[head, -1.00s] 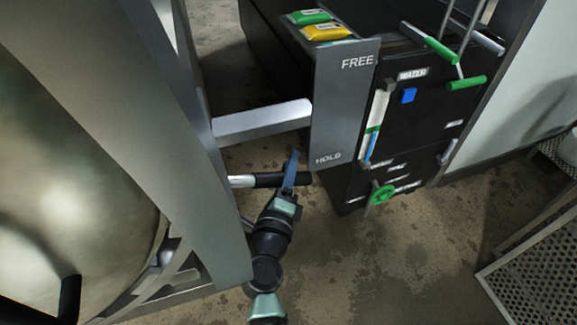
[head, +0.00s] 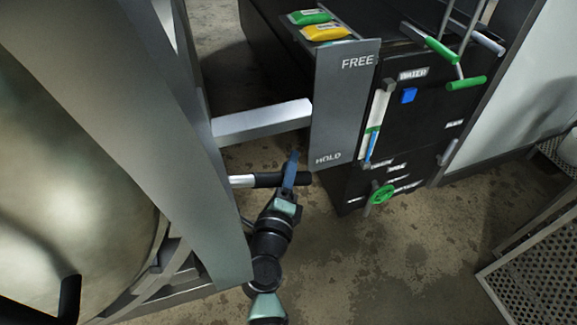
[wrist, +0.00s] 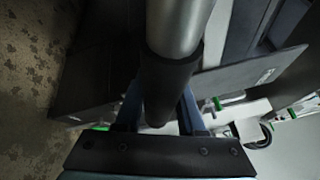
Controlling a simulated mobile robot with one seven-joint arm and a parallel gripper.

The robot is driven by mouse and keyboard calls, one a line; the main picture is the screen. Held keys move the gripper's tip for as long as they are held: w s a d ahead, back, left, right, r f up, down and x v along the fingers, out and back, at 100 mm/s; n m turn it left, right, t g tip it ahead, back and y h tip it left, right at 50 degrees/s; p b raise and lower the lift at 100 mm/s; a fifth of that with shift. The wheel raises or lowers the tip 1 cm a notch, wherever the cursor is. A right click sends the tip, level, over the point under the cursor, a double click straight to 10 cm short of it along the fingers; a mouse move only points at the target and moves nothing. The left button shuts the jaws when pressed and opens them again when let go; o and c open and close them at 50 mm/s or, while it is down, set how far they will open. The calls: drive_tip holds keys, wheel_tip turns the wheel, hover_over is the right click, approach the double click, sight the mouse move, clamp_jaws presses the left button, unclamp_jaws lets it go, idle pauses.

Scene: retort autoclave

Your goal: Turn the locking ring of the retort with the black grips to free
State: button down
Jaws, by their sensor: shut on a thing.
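The retort's large round metal door (head: 70,170) fills the left of the head view, with a grey locking ring or frame (head: 190,150) along its edge. A metal bar with a black grip (head: 266,180) sticks out to the right from it. My gripper (head: 290,175) is shut on this black grip near its outer end, just below the HOLD mark. In the wrist view the black grip (wrist: 165,85) lies between my blue fingers. A second black grip (head: 70,298) shows at the lower left. The plate (head: 340,105) reads FREE at the top and HOLD at the bottom.
A grey beam (head: 262,122) joins the retort side to the plate. Behind the plate stands a black cabinet (head: 420,120) with green handles, a green valve wheel (head: 382,194) and a blue button (head: 409,95). A perforated metal rack (head: 530,265) is at the right. The floor between is clear.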

sight(321, 54)
drive_tip(key=d+r+n+p, duration=0.1)
drive_tip(key=r+p, duration=0.4)
drive_tip(key=r, duration=0.2)
drive_tip(key=w+d+r+n+t+p, duration=0.1)
drive_tip(key=d+r+p, duration=0.1)
drive_tip(key=r+p, duration=0.4)
drive_tip(key=d+r+p, duration=0.1)
drive_tip(key=r+p, duration=0.4)
drive_tip(key=r, duration=0.3)
drive_tip(key=shift+w+d+r+n+t+p, duration=0.3)
drive_tip(key=shift+d+r+n+p, duration=0.05)
drive_tip(key=shift+r+n, duration=0.05)
drive_tip(key=c, duration=0.5)
unclamp_jaws()
drive_tip(key=shift+s, duration=0.1)
drive_tip(key=shift+f, duration=0.1)
drive_tip(key=shift+a+f, duration=0.1)
